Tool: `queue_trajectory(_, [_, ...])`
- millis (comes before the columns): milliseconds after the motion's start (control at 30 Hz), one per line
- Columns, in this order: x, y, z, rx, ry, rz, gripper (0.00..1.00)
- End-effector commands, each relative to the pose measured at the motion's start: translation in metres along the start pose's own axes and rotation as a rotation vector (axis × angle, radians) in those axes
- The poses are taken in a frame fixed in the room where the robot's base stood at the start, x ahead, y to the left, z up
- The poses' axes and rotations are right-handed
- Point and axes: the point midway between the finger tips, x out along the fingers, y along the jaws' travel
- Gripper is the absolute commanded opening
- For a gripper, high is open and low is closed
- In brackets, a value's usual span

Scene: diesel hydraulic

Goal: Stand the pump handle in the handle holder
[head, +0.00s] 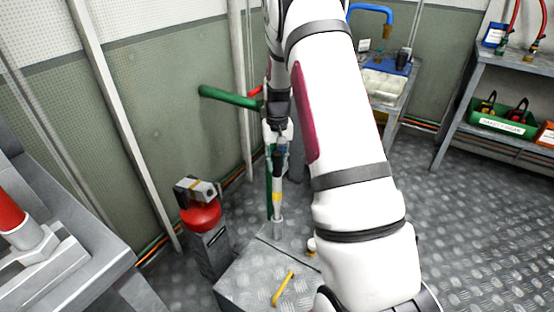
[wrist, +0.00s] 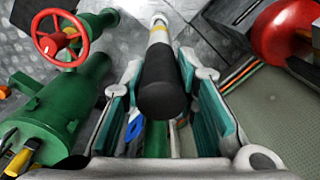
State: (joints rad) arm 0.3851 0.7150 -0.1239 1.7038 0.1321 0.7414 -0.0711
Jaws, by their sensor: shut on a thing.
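The pump handle (head: 278,183) is a pale rod with a black grip and a yellow band, standing about upright in the head view. My gripper (head: 279,140) is shut on its upper part. In the wrist view the black grip (wrist: 162,85) lies between the teal-padded fingers of my gripper (wrist: 162,100), and the rod runs away from the camera. A short grey tube (head: 278,229), which looks like the handle holder, stands on a checker-plate top. The handle's lower end lines up with it in the head view. I cannot tell how deep it sits inside.
A yellow bar (head: 283,288) lies on the checker-plate top (head: 245,275). A red rounded body (head: 201,217) stands to the left. A green pipe (head: 230,97) runs behind, and a red valve wheel (wrist: 60,38) shows in the wrist view. Floor at right is clear.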

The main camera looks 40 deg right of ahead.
Motion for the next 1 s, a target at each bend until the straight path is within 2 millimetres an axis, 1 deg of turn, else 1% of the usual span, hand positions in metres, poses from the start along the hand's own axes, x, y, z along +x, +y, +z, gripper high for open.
queue_trajectory(1000, [0.02,0.0,-0.001,0.0,0.001,0.0,0.0])
